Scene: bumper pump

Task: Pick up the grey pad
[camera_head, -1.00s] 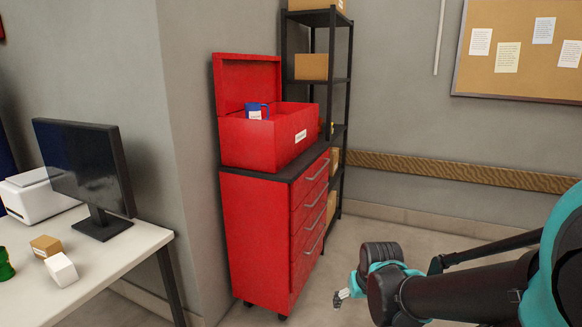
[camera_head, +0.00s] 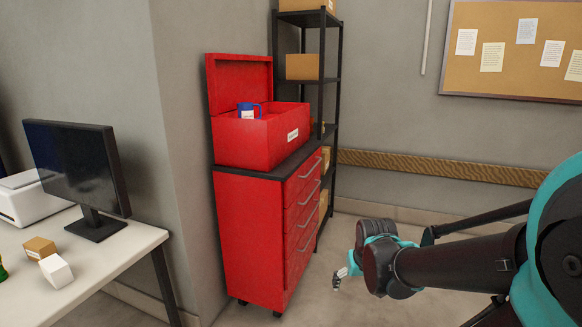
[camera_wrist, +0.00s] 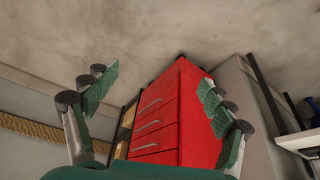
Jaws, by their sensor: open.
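I cannot make out a grey pad in either view. My gripper (camera_head: 342,278) hangs low at the end of my arm, right of the red drawer cabinet (camera_head: 247,240) in the head view. In the wrist view my gripper (camera_wrist: 161,93) has its two green-padded fingers spread wide, with nothing between them. The drawer cabinet (camera_wrist: 168,125) shows beyond the fingers, apart from them.
An open red box (camera_head: 245,143) with a blue mug (camera_head: 247,111) in it stands on the cabinet. A black shelf rack (camera_head: 322,95) is behind. A white desk (camera_head: 105,265) with a monitor (camera_head: 75,165) is at left. Bare floor lies right of the cabinet.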

